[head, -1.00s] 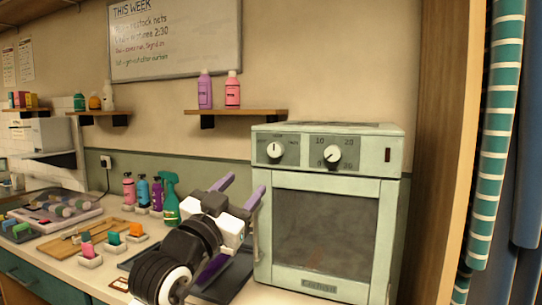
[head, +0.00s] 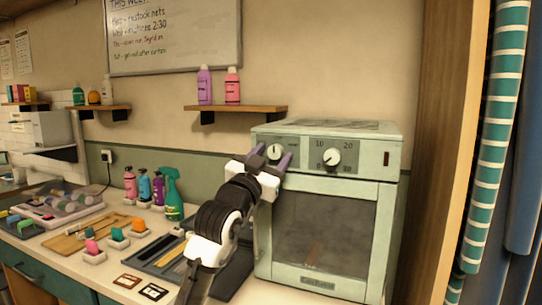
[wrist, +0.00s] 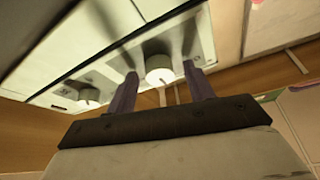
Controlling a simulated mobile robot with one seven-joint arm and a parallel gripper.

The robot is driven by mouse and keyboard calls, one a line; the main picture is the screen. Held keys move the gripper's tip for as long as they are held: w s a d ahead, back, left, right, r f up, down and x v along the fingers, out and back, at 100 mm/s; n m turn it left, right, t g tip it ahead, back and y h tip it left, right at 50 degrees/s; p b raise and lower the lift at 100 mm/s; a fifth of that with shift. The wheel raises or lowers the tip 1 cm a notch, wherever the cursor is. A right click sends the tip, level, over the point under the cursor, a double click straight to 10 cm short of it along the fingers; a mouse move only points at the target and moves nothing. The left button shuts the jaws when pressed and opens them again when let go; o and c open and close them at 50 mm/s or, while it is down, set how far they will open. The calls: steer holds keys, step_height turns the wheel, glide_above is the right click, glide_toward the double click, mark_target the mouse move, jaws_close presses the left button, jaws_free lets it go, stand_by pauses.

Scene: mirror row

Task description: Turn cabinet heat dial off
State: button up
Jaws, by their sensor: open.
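The pale green cabinet (head: 326,281) stands on the counter with two white dials on its top panel. The left dial (head: 275,152) sits at the upper left of the panel, and the right dial (head: 332,157) is beside a scale marked 10 and 20. My gripper (head: 270,156) is open in front of the left dial, its purple fingers to either side of it. In the wrist view my gripper (wrist: 160,82) has one dial (wrist: 159,70) between and beyond its fingertips. The other dial (wrist: 88,96) is off to the left there. I cannot tell whether the fingers touch the dial.
A shelf (head: 236,109) with two bottles is on the wall above left of the cabinet. A green spray bottle (head: 173,195) and several bottles stand on the counter left of my arm. A dark tray (head: 160,253) lies beside the arm.

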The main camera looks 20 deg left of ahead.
steer(key=c, duration=1)
steer(key=shift+n, duration=0.3)
steer(key=n+y+p, duration=0.1)
steer(key=n, duration=0.1)
steer(key=n+y, duration=0.1)
steer(key=shift+d+r+n+p, duration=0.1)
steer(key=shift+d+n+p, duration=0.1)
steer(key=shift+n+p, duration=0.2)
steer(key=n+y+p, duration=0.2)
steer(key=n, duration=0.2)
steer(key=shift+d, duration=0.1)
steer(key=n+y+p, duration=0.3)
steer(key=n, duration=0.1)
steer(key=shift+r+n+g, duration=0.1)
steer(key=shift+n+g, duration=0.3)
steer(key=shift+n+g+y+p, duration=0.4)
steer(key=shift+n+y+p, duration=0.3)
steer(key=shift+n+p, duration=0.85)
steer(key=shift+n+b, duration=0.3)
steer(key=shift+n, duration=0.25)
